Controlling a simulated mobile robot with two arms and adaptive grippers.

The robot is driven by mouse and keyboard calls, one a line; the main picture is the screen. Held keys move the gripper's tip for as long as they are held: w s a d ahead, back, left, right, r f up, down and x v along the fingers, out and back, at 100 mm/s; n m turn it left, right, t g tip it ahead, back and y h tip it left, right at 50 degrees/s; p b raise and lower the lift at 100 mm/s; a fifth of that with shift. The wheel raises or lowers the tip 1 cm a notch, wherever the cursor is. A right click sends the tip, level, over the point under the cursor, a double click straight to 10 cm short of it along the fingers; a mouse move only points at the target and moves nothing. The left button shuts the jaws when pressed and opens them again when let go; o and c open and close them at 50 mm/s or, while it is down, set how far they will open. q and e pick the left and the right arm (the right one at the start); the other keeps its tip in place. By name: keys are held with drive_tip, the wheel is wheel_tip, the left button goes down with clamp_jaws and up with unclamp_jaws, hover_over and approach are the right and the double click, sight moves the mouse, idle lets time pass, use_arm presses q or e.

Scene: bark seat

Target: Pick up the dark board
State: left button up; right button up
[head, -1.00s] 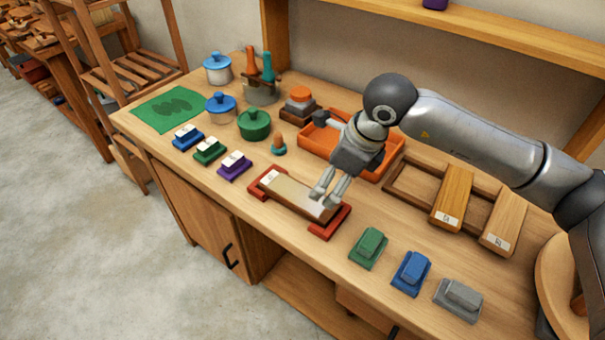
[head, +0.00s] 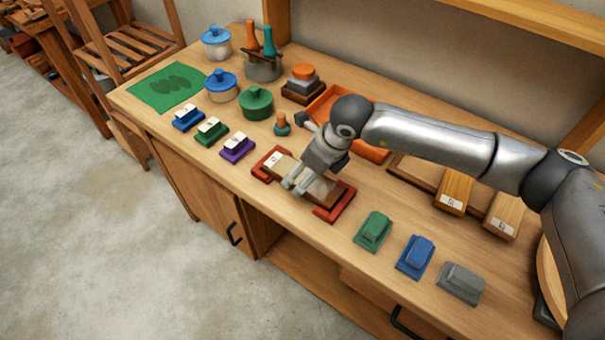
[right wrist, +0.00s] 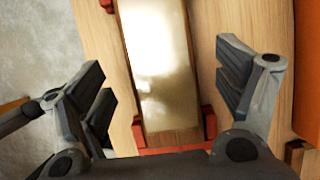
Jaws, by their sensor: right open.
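The dark board (head: 322,188) is a long brown board with a white label near its left end. It lies in a red holder (head: 336,208) with brackets at both ends, near the front of the bench. In the right wrist view, the board (right wrist: 160,70) shows strong glare, and the red holder (right wrist: 208,122) shows at its near end. My right gripper (head: 296,185) is over the board's middle, fingers pointing down. In the right wrist view, its open fingers (right wrist: 165,83) stand apart on either side of the board, not touching it. My left gripper is not in view.
Green (head: 373,232), blue (head: 415,258) and grey (head: 461,283) blocks stand right of the holder. A purple block (head: 237,147) and a small peg (head: 282,126) stand to its left. An orange tray (head: 372,152) is behind. Bare bench lies in front.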

drive_tip(key=shift+x, duration=1.15)
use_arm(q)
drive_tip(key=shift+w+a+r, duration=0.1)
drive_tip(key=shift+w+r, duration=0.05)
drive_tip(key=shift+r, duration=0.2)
use_arm(e)
drive_tip(key=shift+w, duration=0.1)
drive_tip(key=c, duration=1.2)
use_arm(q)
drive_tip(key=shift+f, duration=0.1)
use_arm(e)
drive_tip(key=shift+r, duration=0.15)
drive_tip(key=shift+c, duration=0.2)
